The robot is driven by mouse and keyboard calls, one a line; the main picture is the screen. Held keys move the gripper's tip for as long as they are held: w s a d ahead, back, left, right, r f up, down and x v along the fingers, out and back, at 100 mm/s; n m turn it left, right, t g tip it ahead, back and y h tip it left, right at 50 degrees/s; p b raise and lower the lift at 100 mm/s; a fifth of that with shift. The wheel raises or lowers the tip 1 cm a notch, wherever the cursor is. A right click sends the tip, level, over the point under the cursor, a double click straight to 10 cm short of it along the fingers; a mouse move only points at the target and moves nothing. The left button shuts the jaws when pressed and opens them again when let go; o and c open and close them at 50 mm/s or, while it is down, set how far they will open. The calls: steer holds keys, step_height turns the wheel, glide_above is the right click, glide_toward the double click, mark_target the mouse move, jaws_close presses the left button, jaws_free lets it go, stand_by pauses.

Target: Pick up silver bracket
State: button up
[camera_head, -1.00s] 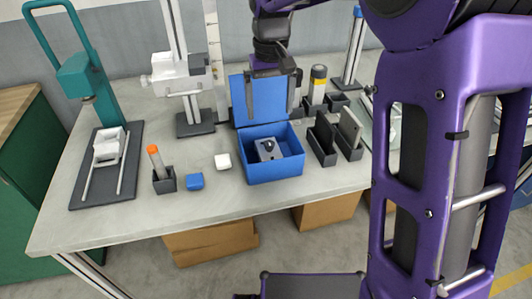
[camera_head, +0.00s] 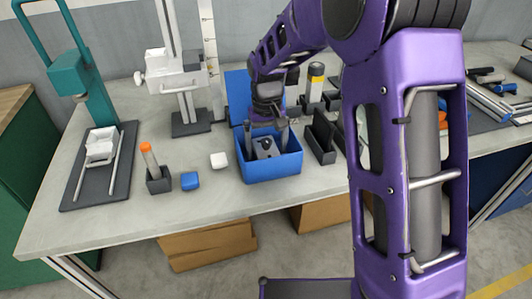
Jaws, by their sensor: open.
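A silver-grey bracket (camera_head: 265,152) with a dark round spot on it sits inside the open blue box (camera_head: 270,171) on the table. My gripper (camera_head: 265,139) points down into the box from above, its fingers spread to the left and right of the bracket. The jaws are open, and I cannot tell whether either finger touches the bracket. The box's raised blue lid (camera_head: 236,88) stands behind and is partly covered by my arm. The lower part of the bracket is hidden by the box's front wall.
Dark upright holders (camera_head: 320,140) stand close to the box's right. A white block (camera_head: 219,160), a blue block (camera_head: 190,181) and an orange-capped tube (camera_head: 149,157) are to its left. A teal press (camera_head: 84,75) stands far left. The front table strip is clear.

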steer(key=shift+f, duration=0.5)
jaws_close()
steer(key=shift+r, duration=0.1)
